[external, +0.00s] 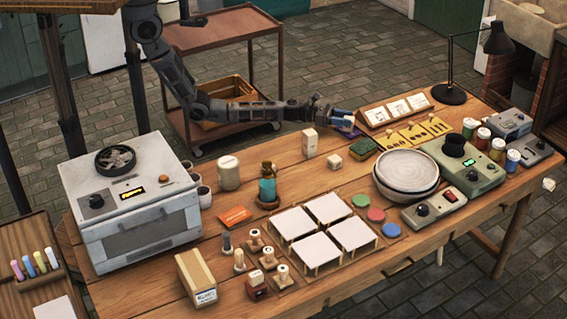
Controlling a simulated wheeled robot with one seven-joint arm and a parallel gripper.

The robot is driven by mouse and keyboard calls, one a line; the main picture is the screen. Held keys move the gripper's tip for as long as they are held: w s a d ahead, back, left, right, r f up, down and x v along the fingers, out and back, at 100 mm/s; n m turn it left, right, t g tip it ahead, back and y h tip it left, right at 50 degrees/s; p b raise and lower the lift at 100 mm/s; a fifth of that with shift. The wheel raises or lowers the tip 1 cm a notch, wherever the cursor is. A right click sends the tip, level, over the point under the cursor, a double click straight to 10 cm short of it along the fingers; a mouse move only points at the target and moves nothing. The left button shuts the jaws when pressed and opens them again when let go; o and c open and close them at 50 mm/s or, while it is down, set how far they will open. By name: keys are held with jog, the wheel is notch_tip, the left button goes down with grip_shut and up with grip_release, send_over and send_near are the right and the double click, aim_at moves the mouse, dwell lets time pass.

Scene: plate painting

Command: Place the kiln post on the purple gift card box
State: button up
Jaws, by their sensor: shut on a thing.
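My gripper (339,117) reaches in from the left over the far edge of the workbench. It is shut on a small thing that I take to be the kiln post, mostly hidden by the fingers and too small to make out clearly. A small bluish-purple box (351,133), seemingly the purple gift card box, lies on the bench just below the gripper. The gripper hides part of it. I cannot tell whether the held thing touches the box.
Stacked bowls (407,171) and white tiles (327,208) are nearer. A kiln (135,214) stands at left.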

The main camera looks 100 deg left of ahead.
jog(key=shift+f, duration=0.15)
jog(key=o, duration=1.1)
jog(key=shift+o, duration=0.2)
jog(key=shift+r, duration=0.3)
jog(key=s+p, duration=0.2)
jog(key=s, duration=1)
jog(key=shift+f, duration=0.15)
